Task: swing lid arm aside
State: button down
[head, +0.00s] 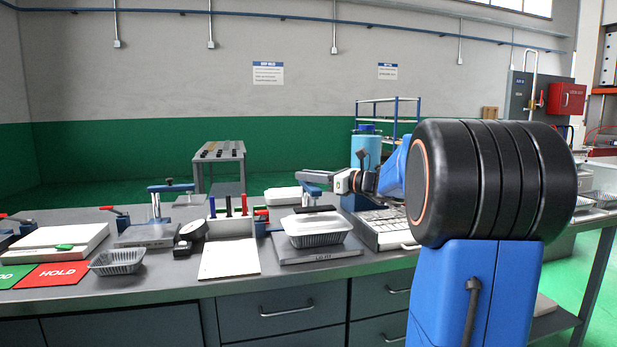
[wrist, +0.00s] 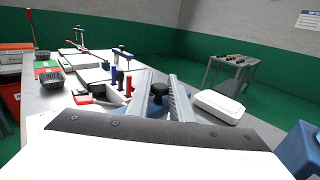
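The foil tray (head: 318,239) stands on a grey plate (head: 330,253) on the bench, with a white lid (head: 315,222) over it. The blue lid arm (head: 316,178) is above the tray, with a dark pad (head: 314,210) over the lid. My gripper (head: 304,173) is at the lid arm, reaching in from the right. In the wrist view my gripper (wrist: 158,73) has its fingers apart. A black knob (wrist: 160,89) on a blue part (wrist: 155,109) shows between them; I cannot tell whether a finger touches it. The tray is hidden in the wrist view.
A holder with upright markers (head: 228,207) and a white sheet (head: 229,259) lie left of the tray. A second blue arm station (head: 152,233) stands farther left. A white container (head: 284,195) is behind the tray. An empty foil tray (head: 117,261) sits near the red HOLD card (head: 57,275).

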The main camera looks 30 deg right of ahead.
jog(key=shift+d, duration=0.1)
jog(key=shift+d+f+n+g+y, duration=0.1)
jog(key=shift+d+n+g+y, duration=0.2)
jog(key=shift+n+g+y, duration=0.35)
jog(key=shift+d+n+g+y, duration=0.25)
jog(key=shift+n+g+y, duration=0.15)
jog(key=shift+y, duration=0.35)
jog(key=shift+d+n+g+y, duration=0.25)
jog(key=shift+n+g+y, duration=0.4)
jog(key=shift+g, duration=0.1)
jog(key=shift+d+n+g+y, duration=0.25)
jog(key=shift+n+g+y, duration=0.4)
jog(key=shift+g, duration=0.1)
jog(key=shift+d+n+g+y, duration=0.25)
jog(key=shift+n+g+y, duration=0.4)
jog(key=shift+g, duration=0.1)
jog(key=c, duration=1.6)
grip_release()
jog(key=shift+v, duration=3.8)
